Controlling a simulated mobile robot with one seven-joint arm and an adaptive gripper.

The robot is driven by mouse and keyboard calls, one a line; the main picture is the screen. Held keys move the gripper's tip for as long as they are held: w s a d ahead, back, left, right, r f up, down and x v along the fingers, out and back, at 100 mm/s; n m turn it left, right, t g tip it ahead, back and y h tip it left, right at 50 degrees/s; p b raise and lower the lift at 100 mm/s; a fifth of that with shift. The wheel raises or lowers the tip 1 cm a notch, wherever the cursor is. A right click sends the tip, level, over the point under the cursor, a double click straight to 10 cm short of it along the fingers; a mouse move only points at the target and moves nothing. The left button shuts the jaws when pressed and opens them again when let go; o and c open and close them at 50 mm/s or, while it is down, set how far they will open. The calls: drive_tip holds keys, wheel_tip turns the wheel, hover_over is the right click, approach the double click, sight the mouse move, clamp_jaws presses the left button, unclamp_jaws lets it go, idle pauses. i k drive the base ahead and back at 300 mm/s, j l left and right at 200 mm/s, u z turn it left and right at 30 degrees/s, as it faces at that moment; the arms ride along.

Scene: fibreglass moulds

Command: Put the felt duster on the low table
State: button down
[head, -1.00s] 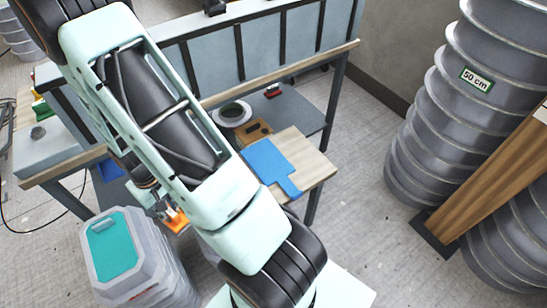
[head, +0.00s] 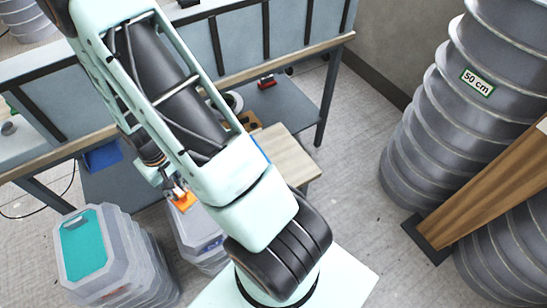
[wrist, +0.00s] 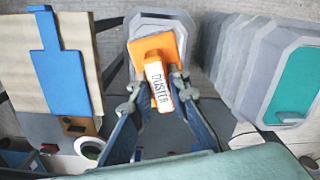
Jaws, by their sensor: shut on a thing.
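My gripper (head: 178,190) is shut on the felt duster (head: 184,202), an orange block with a white label. In the wrist view the duster (wrist: 153,47) shows upright between the fingertips (wrist: 158,92), with "DUSTER" on its label. It is held in the air, with a grey stack behind it. What seems to be the low table, with a pale wooden top (head: 293,160), is right of the gripper in the head view, partly hidden by my arm. In the wrist view its top (wrist: 88,35) is at left, with a flat blue paddle-shaped piece (wrist: 62,75) on it.
Grey stacked moulds, one with a teal top (head: 84,245), stand at lower left; another stack (head: 195,235) is below the duster. A long workbench (head: 290,70) with a lower shelf (head: 280,105) runs behind. Tall ribbed grey stacks (head: 420,150) and a wooden plank (head: 490,195) are at right.

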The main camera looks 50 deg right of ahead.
sight(293, 160)
drive_tip(key=k+l, duration=0.1)
drive_tip(key=l, duration=0.65)
drive_tip(key=k+l, duration=0.1)
drive_tip(key=l, duration=1.35)
drive_tip(key=k+u, duration=0.05)
